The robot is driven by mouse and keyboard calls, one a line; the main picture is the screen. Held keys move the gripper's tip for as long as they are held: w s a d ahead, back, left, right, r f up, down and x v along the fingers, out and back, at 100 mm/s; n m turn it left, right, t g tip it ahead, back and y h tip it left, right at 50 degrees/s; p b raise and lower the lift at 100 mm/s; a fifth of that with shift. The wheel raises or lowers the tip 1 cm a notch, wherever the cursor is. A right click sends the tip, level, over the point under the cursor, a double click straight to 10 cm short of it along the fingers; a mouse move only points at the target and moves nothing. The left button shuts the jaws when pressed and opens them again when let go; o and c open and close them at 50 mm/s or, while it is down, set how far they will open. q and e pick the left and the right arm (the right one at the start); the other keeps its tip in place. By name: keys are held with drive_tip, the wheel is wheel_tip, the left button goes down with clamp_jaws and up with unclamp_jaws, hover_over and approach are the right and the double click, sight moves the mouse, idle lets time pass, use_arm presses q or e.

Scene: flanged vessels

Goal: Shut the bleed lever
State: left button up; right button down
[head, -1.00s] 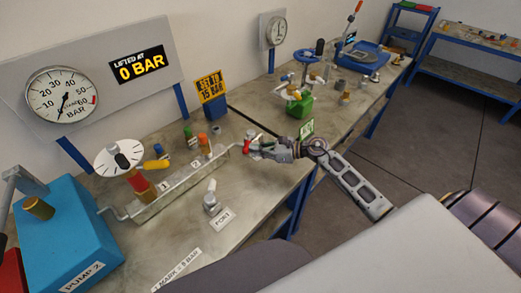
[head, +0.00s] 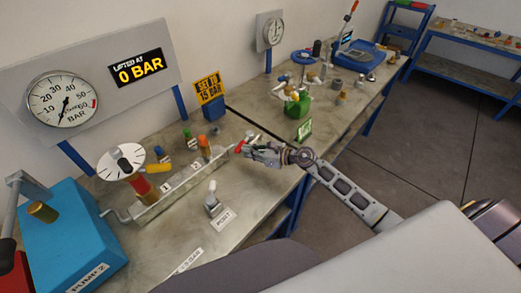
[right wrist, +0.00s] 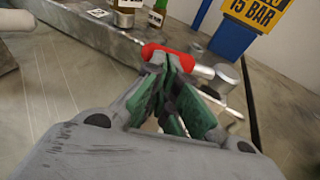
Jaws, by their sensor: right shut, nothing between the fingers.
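The bleed lever shows as a small red handle (head: 239,146) at the right end of the grey manifold block (head: 185,181). In the right wrist view the red handle (right wrist: 168,54) lies across just beyond my fingertips, beside a silver round fitting. My right gripper (head: 247,150) is shut and empty, with its tips at the red handle. In the right wrist view its green-and-grey fingers (right wrist: 172,64) meet against or very near the handle; they partly cover it, so exact contact is unclear. My left gripper is not in view.
A dial gauge (head: 63,99) and a display reading 0 BAR (head: 139,68) stand behind the bench. A blue pump (head: 68,238) is at left.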

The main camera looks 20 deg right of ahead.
drive_tip(key=shift+w+a, duration=0.2)
drive_tip(key=shift+a, duration=0.3)
drive_tip(key=shift+w+a, duration=0.2)
drive_tip(key=shift+a, duration=0.25)
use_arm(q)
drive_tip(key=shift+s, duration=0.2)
